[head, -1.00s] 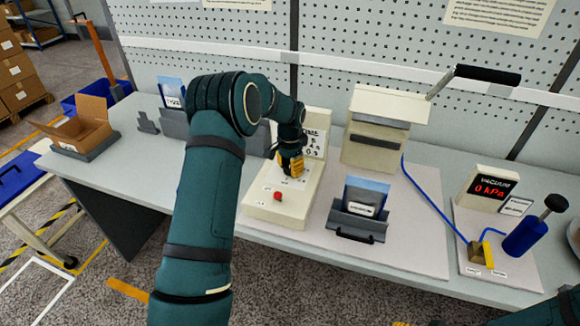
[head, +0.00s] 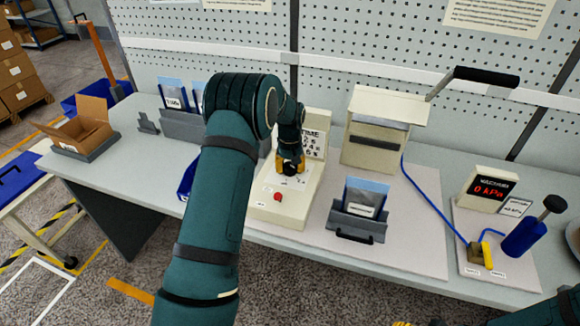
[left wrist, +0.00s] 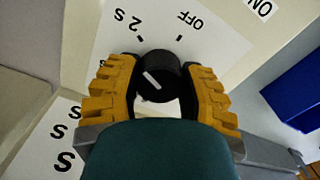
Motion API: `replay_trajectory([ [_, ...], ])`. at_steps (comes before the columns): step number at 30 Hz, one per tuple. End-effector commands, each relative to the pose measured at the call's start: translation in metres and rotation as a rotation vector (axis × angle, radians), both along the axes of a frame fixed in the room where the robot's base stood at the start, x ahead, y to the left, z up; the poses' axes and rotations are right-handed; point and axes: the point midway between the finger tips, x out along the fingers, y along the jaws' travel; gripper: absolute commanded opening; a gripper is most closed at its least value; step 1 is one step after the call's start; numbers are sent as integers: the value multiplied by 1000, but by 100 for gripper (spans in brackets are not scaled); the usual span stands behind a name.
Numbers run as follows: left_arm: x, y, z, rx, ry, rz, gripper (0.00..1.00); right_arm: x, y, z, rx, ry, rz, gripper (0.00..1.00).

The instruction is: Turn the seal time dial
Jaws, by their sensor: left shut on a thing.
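The seal time dial is a black round knob (left wrist: 158,78) with a white pointer line, seen in the left wrist view on a white label plate. The labels "2 S" and "OFF" show on the plate beyond it. The pointer slants toward the upper left, near the "2 S" side. My left gripper (left wrist: 160,84) has its yellow ridged fingers shut on the knob, one on each side. In the head view my left gripper (head: 290,163) is on the cream control box (head: 277,213), which has a red button (head: 277,197). My right gripper shows only a sliver of yellow at the bottom edge.
A cream sealer (head: 372,152) with a black-handled lever stands right of the box. A grey holder with a pouch (head: 365,195) stands in front of it. A vacuum display (head: 489,189) reads 0 kPa. A cardboard box (head: 82,130) sits at the left end.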

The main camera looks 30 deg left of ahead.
Motion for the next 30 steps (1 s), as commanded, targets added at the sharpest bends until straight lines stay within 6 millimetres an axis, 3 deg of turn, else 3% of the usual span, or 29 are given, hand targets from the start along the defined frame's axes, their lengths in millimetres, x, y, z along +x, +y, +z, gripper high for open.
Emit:
replay_trajectory([
  [18, 0, 0, 1, 1, 0, 578, 4, 0, -1, 13, 3, -1, 0, 47],
  [30, 0, 0, 0, 0, 0, 856, 4, 0, -1, 21, 4, -1, 1, 47],
])
